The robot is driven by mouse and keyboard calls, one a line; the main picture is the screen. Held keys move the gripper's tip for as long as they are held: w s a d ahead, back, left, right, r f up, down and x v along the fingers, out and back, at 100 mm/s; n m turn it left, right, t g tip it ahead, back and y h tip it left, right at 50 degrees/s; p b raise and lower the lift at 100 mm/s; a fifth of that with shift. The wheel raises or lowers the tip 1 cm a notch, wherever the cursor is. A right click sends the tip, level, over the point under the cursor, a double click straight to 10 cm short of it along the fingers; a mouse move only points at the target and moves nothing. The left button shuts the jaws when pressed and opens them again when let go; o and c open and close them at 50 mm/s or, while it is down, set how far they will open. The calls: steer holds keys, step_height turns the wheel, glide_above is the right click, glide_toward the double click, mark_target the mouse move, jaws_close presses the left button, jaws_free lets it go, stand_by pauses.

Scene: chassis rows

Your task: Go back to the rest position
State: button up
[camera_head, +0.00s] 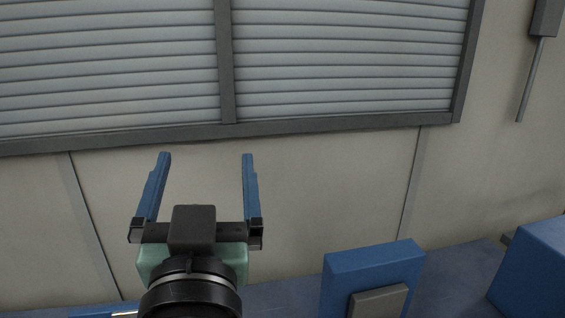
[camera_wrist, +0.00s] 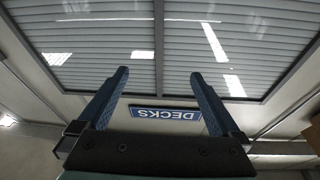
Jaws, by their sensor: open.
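My gripper (camera_head: 205,160) is in the lower left of the head view, with its two blue fingers spread wide apart and nothing between them. It is held up in front of a beige wall, below the slatted window. In the wrist view my gripper (camera_wrist: 157,80) also shows both fingers apart and empty. No held object is seen in either view.
A slatted window (camera_head: 340,60) with a dark frame fills the upper wall. A blue block with a grey plate (camera_head: 372,270) stands on a blue surface (camera_head: 455,280) at lower right. Another blue block (camera_head: 535,265) is at the right edge. A grey device with a rod (camera_head: 545,20) hangs upper right.

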steer(key=s+d+r+t+h, duration=0.1)
steer(key=s+d+r+t, duration=0.2)
steer(key=r, duration=0.5)
steer(key=s+d+r+t+h, duration=0.2)
steer(key=s+d+r, duration=0.3)
steer(key=r, duration=0.4)
steer(key=shift+s+d+m+t, duration=0.25)
steer(key=shift+d+m+t, duration=0.15)
steer(key=shift+d+t, duration=0.3)
steer(key=shift+a, duration=0.1)
